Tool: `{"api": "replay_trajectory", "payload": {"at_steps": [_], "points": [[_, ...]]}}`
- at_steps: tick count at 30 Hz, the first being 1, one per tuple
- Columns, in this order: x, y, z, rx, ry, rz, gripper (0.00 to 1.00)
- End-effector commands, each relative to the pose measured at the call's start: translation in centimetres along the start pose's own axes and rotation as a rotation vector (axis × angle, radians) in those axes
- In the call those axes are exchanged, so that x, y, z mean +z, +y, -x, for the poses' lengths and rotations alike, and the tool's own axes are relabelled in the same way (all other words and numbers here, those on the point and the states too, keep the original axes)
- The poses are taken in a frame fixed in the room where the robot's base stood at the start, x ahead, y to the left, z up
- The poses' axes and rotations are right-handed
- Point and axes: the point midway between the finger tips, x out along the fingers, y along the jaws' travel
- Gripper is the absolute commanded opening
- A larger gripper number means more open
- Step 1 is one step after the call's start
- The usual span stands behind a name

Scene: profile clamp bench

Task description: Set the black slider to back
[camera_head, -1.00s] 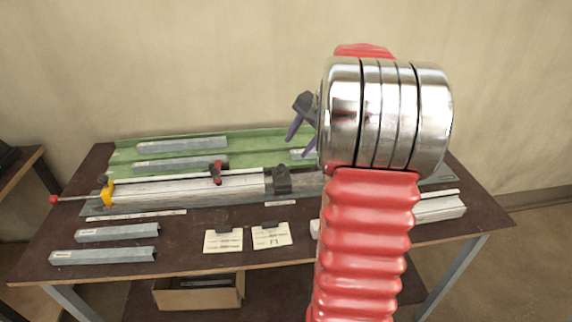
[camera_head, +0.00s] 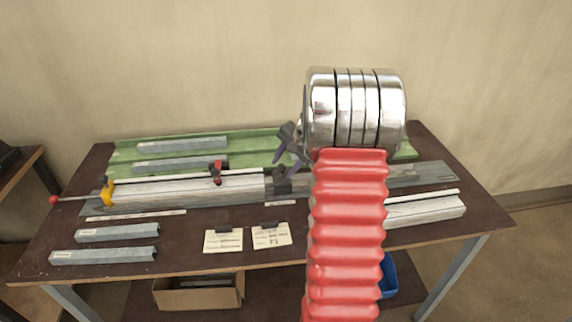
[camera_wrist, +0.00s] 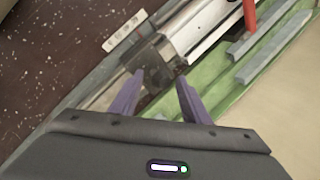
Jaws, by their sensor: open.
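The black slider (camera_head: 281,186) sits on the grey rail of the clamp bench, at the right end of the pale profile (camera_head: 195,189). My arm hides part of it in the head view. In the wrist view the black slider (camera_wrist: 158,62) lies just beyond my fingertips. My gripper (camera_head: 283,160) is open and empty, its purple fingers just above and behind the slider in the head view. In the wrist view the fingers of my gripper (camera_wrist: 160,78) point at the slider; whether they touch it I cannot tell.
A red clamp (camera_head: 216,172) and a yellow stop (camera_head: 107,192) are on the rail to the left. A green tray (camera_head: 122,158) with grey profiles lies behind. Two paper cards (camera_head: 223,240) and loose profiles (camera_head: 105,257) lie in front. A white-topped profile (camera_head: 425,209) is at right.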

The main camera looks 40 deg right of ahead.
Motion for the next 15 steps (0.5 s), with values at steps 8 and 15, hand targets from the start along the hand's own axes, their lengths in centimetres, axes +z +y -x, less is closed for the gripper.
{"api": "replay_trajectory", "payload": {"at_steps": [8, 15], "points": [[-0.01, 0.0, 0.03, 0.0, 0.0, 0.0, 0.37], [-0.02, 0.0, 0.06, 0.0, 0.0, -0.001, 0.2]]}}
